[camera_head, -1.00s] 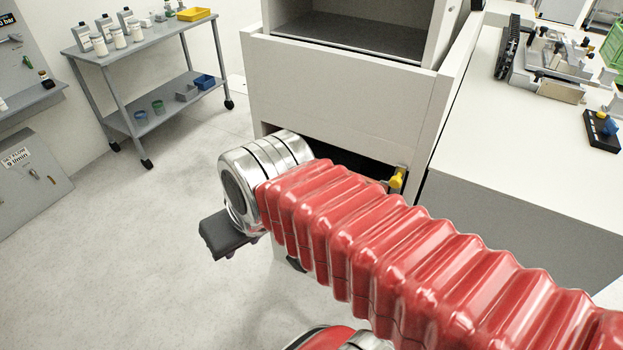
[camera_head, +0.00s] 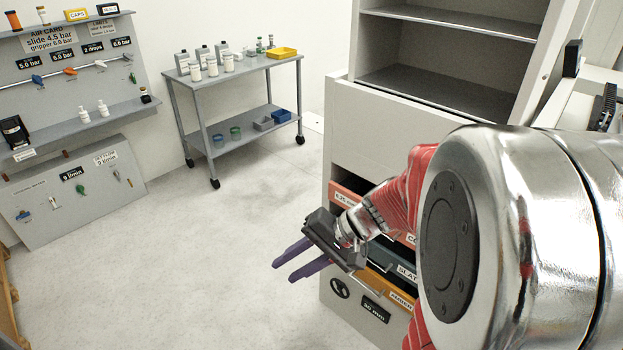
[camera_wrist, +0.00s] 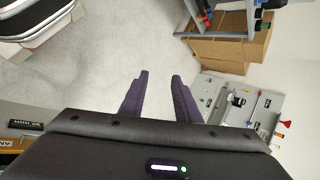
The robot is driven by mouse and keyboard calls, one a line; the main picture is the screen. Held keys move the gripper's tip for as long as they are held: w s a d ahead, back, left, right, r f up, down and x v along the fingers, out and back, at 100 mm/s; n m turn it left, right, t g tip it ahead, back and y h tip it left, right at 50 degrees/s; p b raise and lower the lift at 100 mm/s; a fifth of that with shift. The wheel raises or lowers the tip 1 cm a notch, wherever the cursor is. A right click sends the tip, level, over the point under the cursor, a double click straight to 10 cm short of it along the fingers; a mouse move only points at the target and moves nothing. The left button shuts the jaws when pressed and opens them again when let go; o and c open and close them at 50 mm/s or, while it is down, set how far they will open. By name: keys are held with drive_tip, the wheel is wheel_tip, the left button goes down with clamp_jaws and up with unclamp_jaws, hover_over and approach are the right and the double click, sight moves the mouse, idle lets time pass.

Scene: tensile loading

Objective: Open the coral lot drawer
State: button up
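The coral drawer front (camera_head: 345,193) is the top one in a stack in the white cabinet, with a label starting "CO" at its right. My arm hides much of its middle. Below it are a dark slate drawer (camera_head: 391,263) and an amber drawer (camera_head: 375,284). My gripper (camera_head: 285,271) is in front of the stack and points left, away from the drawer fronts. Its purple fingers are apart and empty. They also show apart over the floor in the wrist view (camera_wrist: 160,75).
My arm's large silver joint blocks the right of the head view. The cabinet has open shelves (camera_head: 430,85) above. A grey cart (camera_head: 240,65) stands behind, with a tool panel (camera_head: 70,65) at far left. The floor (camera_head: 200,260) left of my gripper is clear.

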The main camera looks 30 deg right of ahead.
drive_tip(key=w+d+f+m+t+h, duration=0.1)
drive_tip(key=w+d+f+m+t, duration=0.2)
drive_tip(key=d, duration=0.5)
drive_tip(key=w+d+f+m+t+h, duration=0.1)
drive_tip(key=d+f+m+t, duration=0.35)
drive_tip(key=d, duration=0.35)
drive_tip(key=w+d+f+m+t+h, duration=0.1)
drive_tip(key=w+d+f+m+t, duration=0.2)
drive_tip(key=d, duration=0.5)
drive_tip(key=s+d+f+m+h, duration=0.2)
drive_tip(key=d, duration=0.3)
drive_tip(key=s+d+f+m+h, duration=0.2)
drive_tip(key=d+f+m, duration=0.1)
drive_tip(key=d, duration=0.2)
drive_tip(key=shift+s+d+f+t+h, duration=0.2)
drive_tip(key=shift+s+t+h, duration=0.2)
drive_tip(key=shift+t, duration=0.05)
drive_tip(key=shift+m, duration=0.25)
drive_tip(key=x, duration=1.3)
drive_tip(key=shift+w+f, duration=0.1)
drive_tip(key=shift+w, duration=0.3)
drive_tip(key=shift+c, duration=0.5)
clamp_jaws()
